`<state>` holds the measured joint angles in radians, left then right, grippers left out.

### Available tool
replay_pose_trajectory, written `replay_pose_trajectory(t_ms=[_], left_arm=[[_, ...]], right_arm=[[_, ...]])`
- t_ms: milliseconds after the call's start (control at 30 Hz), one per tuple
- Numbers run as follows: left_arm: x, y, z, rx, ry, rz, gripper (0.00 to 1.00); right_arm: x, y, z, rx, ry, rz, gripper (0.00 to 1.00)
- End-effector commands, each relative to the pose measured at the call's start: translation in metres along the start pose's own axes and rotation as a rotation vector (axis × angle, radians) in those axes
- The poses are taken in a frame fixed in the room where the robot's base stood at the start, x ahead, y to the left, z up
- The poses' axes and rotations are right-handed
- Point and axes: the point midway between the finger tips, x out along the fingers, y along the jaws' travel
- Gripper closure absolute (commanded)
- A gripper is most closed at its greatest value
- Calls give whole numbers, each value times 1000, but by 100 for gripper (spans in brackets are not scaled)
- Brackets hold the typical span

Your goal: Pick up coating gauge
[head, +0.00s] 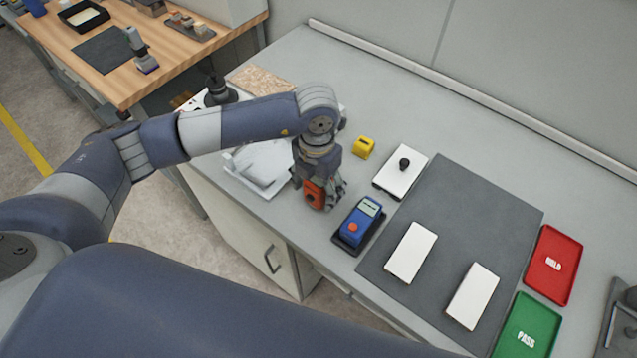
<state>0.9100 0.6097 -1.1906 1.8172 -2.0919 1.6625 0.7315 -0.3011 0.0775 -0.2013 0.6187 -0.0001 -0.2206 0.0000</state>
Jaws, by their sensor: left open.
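The coating gauge (360,222) is a blue handheld device with a small display and an orange-red button. It sits in a dark holder (346,245) near the front edge of the grey bench. My left gripper (326,204) points down just left of the gauge, a little apart from it in the picture. It is open, and its fingers are partly hidden by its own body. An orange-red patch shows on the gripper; I cannot tell whether it is part of it. My right gripper is not in view.
Right of the gauge, a dark mat (437,205) bears two white panels (410,252). Behind are a white plate with a black knob (400,178) and a yellow block (363,147). Red HOLD (558,285) and green PASS (520,345) trays stand right.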

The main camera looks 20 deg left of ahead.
Motion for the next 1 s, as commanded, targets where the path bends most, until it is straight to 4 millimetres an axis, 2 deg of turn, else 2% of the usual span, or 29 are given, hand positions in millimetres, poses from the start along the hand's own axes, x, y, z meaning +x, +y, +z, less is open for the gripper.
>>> replay_pose_trajectory(t_ms=[33, 133, 400, 433, 600, 667, 1000], left_arm=[[5, 0, -1, -1, 4, 0, 35], [16, 0, 0, 0, 2, 0, 35], [22, 0, 0, 1, -1, -1, 35], [22, 0, 0, 1, -1, -1, 37], [22, 0, 0, 1, -1, -1, 76], [22, 0, 0, 1, -1, -1, 88], [18, 0, 1, 1, -4, -1, 88]], right_arm=[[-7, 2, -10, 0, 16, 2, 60], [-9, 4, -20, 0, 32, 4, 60], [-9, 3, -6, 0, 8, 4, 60], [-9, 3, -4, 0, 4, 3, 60], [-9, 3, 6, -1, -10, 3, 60], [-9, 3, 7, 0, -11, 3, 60], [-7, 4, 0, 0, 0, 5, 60]])
